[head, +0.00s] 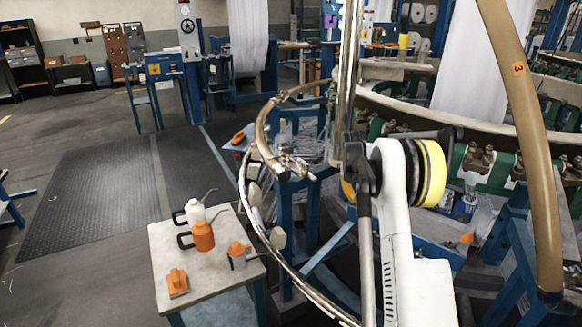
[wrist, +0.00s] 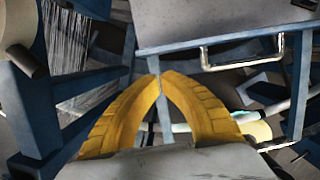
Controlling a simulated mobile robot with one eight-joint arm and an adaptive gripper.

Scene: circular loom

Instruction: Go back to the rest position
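My gripper (wrist: 157,80) shows in the wrist view as two yellow curved fingers. Their tips come together at the picture's middle, with nothing seen between them. Below the tips are blue frame bars (wrist: 35,115) and part of a grey flat surface (wrist: 220,22) with a metal handle on its edge. In the head view my white arm crosses the right of centre, in front of the circular loom (head: 480,130). I cannot make out the fingers clearly there.
A brown hose (head: 530,130) arches at right. Dark floor mats (head: 100,185) at left are clear.

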